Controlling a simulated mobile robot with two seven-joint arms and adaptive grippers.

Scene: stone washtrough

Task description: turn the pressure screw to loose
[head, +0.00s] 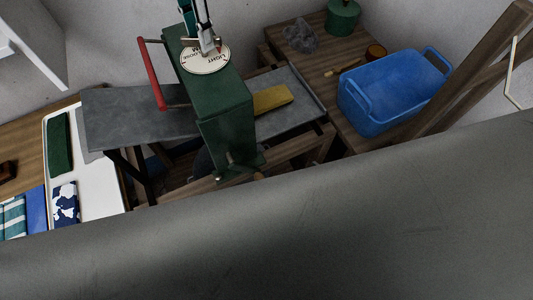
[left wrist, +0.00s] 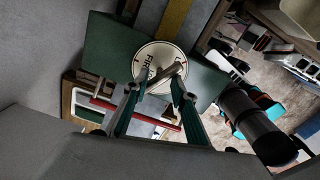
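The pressure screw's round white dial (head: 205,58) sits on top of a green wringer frame (head: 222,98). Its lettering seems to read LIGHT and LOOSE in the head view. The dial (left wrist: 160,67) also shows in the left wrist view, with FIRM and red marks. A grey bar handle (left wrist: 166,73) crosses it at a slant. My left gripper (head: 208,46) points down over the dial. In the left wrist view its fingers (left wrist: 154,88) are spread apart, one near each end of the bar. I cannot tell whether they touch it. My right gripper is in neither view.
A red crank handle (head: 152,75) stands left of the frame. Grey boards (head: 130,113) extend either side, with yellow cloth (head: 272,99) on the right. A blue tub (head: 395,95) stands on a wooden table at right. Folded cloths lie at left (head: 66,205).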

